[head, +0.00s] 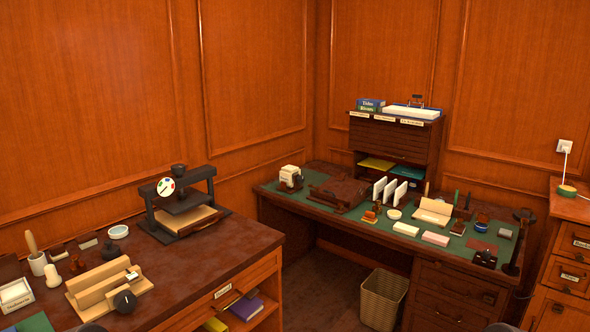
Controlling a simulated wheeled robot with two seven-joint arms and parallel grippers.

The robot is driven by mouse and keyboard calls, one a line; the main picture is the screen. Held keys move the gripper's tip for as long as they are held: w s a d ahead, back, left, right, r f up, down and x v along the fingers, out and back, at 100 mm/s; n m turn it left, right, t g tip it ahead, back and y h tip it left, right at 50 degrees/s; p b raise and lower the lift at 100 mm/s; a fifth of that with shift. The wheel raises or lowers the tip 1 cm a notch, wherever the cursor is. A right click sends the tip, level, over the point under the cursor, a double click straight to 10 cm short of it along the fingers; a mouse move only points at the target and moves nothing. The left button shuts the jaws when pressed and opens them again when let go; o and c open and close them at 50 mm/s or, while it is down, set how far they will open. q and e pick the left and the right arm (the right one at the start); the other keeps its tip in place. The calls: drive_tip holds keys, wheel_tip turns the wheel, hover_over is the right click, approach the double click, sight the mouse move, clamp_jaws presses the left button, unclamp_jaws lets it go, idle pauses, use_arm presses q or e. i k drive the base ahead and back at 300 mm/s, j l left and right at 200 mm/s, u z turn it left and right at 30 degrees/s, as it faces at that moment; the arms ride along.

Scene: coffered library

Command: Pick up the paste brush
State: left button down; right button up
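A pale wooden handle (31,242), which looks like the paste brush, stands upright in a small white pot (38,264) at the far left of the near dark-topped workbench (225,251). Its lower end is hidden inside the pot, so I cannot see bristles. Neither of my grippers shows. Only dark rounded shapes, perhaps parts of my arms, touch the bottom edge of the view.
Beside the pot are a pale knobbed tool (53,276), a wooden stepped block (105,284), a white box (16,295) and a round dish (118,232). A black press (180,205) stands behind. A crowded green-topped desk (330,205) and wicker basket (383,299) are right.

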sight(31, 245)
drive_tip(key=u, duration=1.65)
drive_tip(key=i+l, duration=0.7)
drive_tip(key=i+u, duration=0.05)
drive_tip(key=i, duration=0.05)
